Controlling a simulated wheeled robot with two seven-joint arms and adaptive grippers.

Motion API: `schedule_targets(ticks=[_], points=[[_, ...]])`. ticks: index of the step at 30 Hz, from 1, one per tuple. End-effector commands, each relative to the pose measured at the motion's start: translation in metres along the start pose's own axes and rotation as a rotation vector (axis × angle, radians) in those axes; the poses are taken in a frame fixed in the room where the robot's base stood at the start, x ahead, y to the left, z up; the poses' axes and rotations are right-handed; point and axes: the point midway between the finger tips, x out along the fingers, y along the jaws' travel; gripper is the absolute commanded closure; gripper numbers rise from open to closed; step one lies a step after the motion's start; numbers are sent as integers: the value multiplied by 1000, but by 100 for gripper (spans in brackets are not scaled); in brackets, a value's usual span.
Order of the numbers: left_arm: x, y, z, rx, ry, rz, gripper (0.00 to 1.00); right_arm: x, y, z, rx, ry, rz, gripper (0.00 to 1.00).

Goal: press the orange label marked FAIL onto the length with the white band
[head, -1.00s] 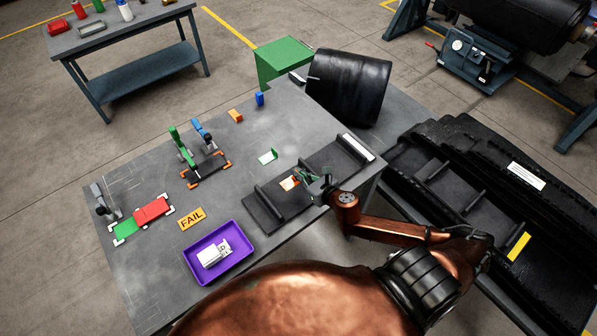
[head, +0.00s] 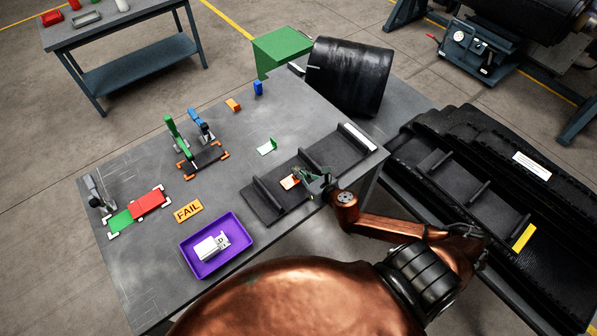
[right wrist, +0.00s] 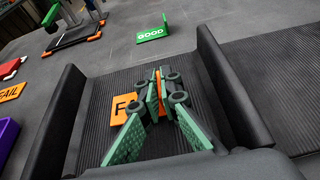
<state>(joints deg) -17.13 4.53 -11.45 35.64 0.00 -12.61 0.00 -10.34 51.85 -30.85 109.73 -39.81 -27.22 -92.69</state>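A black ribbed belt length (head: 333,150) lies on the grey table, with a white band (head: 360,137) across its far right end. My right gripper (head: 302,179) is low over the length's near section. An orange label (head: 288,182) lies there under the fingers. In the right wrist view the label (right wrist: 122,108) shows a dark F; the fingers hide the rest. The green-padded fingers (right wrist: 161,85) close around an orange upright part. The label looks flat on the belt, though contact is hard to judge. My left gripper is not in view.
Another orange FAIL plate (head: 188,210) lies on the table near a purple tray (head: 235,258) holding a white device. A green GOOD piece (right wrist: 152,35) stands beyond the length. Raised cleats (right wrist: 235,85) flank the gripper. More belt (head: 475,190) lies at right.

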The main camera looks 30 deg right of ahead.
Motion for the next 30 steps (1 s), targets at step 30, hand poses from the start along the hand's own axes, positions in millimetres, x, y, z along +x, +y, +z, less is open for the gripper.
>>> schedule_targets(ticks=[30], points=[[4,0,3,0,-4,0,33,3,0,-6,1,0,0,100]])
